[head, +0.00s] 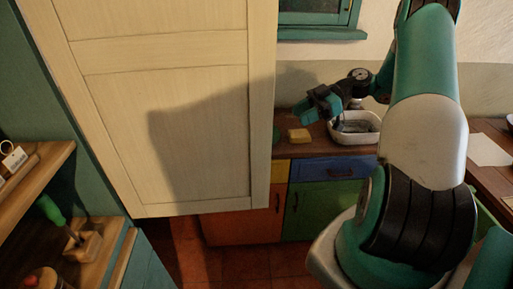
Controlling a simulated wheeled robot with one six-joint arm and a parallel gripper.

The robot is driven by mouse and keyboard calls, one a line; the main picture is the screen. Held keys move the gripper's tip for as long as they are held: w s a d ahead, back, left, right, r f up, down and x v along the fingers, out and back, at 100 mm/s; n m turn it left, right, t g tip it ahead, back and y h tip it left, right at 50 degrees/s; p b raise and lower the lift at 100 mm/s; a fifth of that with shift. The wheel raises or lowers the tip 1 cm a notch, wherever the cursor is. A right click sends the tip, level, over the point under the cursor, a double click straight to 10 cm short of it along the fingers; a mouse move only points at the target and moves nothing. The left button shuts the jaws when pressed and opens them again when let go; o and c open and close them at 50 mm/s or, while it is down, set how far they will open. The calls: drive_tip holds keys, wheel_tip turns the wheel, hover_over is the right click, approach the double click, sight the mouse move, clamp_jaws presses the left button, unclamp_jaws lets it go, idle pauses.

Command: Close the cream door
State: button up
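The cream door (165,110) is a large panelled door that fills the left and middle of the head view. It stands swung open, out from the teal wall shelf on the left, and its top runs out of the picture. A dark shadow falls across its lower right part. My gripper (320,112) is to the right of the door's free edge, apart from it in the picture, above the far counter. It is small and dark here, so its finger opening is not clear. No handle shows on the visible face of the door.
Open shelves (38,185) at the left hold a green-handled tool (52,212) and other small items. A counter behind bears a white basin (356,128) and a yellow block (299,135), above coloured cupboards (320,205). Reddish floor (235,265) shows below the door.

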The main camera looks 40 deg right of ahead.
sight(258, 138)
drive_tip(key=shift+b+x, duration=2.7)
drive_tip(key=shift+x, duration=4.45)
drive_tip(key=shift+r, duration=0.1)
clamp_jaws()
